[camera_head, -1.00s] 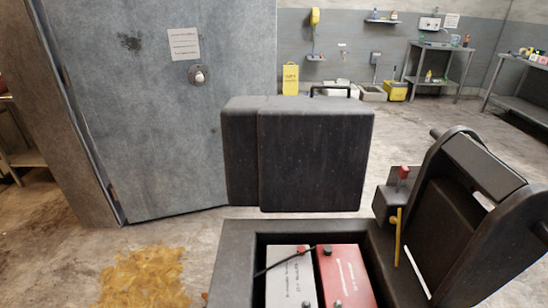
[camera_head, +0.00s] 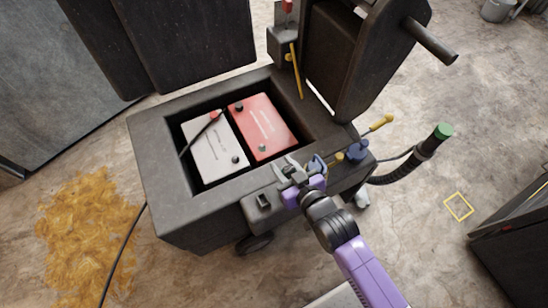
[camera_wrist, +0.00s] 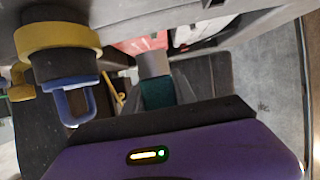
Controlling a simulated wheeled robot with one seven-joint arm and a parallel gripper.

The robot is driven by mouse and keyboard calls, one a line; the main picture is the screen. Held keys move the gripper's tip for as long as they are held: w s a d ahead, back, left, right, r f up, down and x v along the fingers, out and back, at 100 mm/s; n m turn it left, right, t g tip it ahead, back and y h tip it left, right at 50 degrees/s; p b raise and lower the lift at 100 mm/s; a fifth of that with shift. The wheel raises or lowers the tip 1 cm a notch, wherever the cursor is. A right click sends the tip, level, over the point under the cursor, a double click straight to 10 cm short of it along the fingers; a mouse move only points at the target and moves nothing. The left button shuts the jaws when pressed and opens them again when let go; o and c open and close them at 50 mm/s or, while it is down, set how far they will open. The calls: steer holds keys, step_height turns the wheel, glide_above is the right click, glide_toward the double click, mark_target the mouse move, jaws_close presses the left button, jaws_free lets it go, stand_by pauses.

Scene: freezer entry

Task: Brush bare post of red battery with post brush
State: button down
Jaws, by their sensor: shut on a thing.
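The red battery (camera_head: 265,128) sits in the open dark bay of the cart, right of a pale grey battery. Dark posts show on its top, one near the far left corner and one (camera_head: 262,148) near the front edge. My gripper (camera_head: 286,165) is over the bay's front rim, just in front of the red battery and apart from its posts. In the wrist view it is shut on a teal piece with a grey end (camera_wrist: 155,78), which looks like the post brush; its tip is partly cut by the dark edge. The red battery's edge (camera_wrist: 138,44) shows beyond.
The pale grey battery (camera_head: 214,150) carries a red-capped clamp and black cable. Blue and yellow fittings (camera_head: 357,150) lie close right of my gripper. The cart's upright frame (camera_head: 345,60) stands behind right. A yellow spill (camera_head: 85,225) covers floor at left.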

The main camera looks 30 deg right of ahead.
steer(key=w+f+b, duration=0.2)
steer(key=w+b, duration=0.3)
steer(key=w, duration=1.2)
steer(key=shift+w+d, duration=0.15)
steer(key=shift+w, duration=0.25)
steer(key=shift+f+b, duration=1.45)
steer(key=shift+f, duration=0.6)
steer(key=shift+f, duration=0.35)
steer(key=shift+r+p, duration=0.3)
steer(key=shift+p, duration=0.4)
stand_by(2.8)
